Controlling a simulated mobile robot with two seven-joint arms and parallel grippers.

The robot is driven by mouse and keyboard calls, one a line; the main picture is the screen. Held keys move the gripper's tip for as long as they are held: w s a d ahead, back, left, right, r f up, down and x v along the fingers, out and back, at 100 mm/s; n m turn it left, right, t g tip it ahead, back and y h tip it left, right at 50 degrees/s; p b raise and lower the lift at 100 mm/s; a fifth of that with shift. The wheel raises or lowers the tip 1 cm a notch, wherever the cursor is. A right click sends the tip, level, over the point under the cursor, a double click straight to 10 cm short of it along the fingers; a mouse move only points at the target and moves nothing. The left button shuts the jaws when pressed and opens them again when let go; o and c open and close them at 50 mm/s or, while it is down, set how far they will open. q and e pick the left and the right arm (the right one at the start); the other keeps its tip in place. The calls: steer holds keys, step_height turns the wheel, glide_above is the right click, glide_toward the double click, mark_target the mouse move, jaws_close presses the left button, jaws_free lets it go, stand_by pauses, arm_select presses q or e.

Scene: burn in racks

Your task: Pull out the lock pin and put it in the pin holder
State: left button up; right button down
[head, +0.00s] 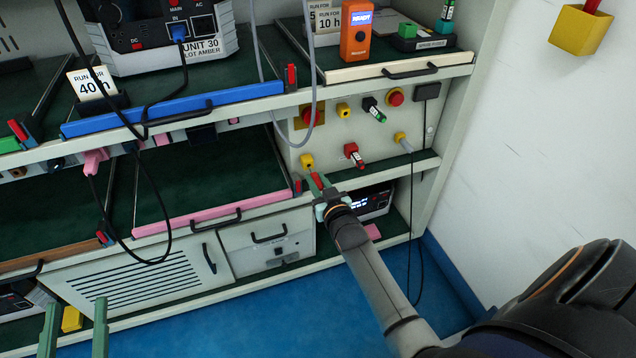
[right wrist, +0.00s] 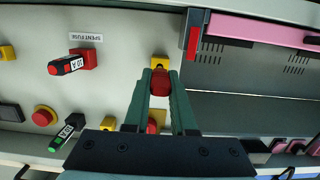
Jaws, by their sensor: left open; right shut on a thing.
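My right gripper (head: 318,184) is shut on a red piece (head: 316,180), which looks like the lock pin. It is in front of the lower left of the grey panel, just below a small yellow socket (head: 307,161). In the right wrist view the red piece (right wrist: 160,82) sits between the fingertips, with the yellow socket (right wrist: 159,62) right behind it. I cannot tell whether they touch. A yellow box (head: 578,30) with a red item in its top hangs on the right wall; it may be the pin holder. My left gripper (head: 75,312) is open and empty at the lower left.
The panel carries a red fuse holder (head: 351,149), a red button (head: 396,97) and a black-green fuse piece (head: 374,110). A pink-fronted tray (head: 215,212) with a red-tipped latch (head: 297,185) lies left of my right gripper. Black cables hang at left. The blue floor is clear.

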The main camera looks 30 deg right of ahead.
mark_target(313, 173)
arm_select(q)
steer(key=shift+f+b, duration=0.7)
steer(key=shift+b, duration=0.05)
arm_select(e)
steer(key=shift+r+x, duration=0.1)
steer(key=shift+x, duration=0.7)
steer(key=shift+r+x, duration=0.15)
steer(key=shift+x, duration=0.6)
steer(key=c, duration=0.7)
jaws_free()
steer(key=shift+o, duration=0.2)
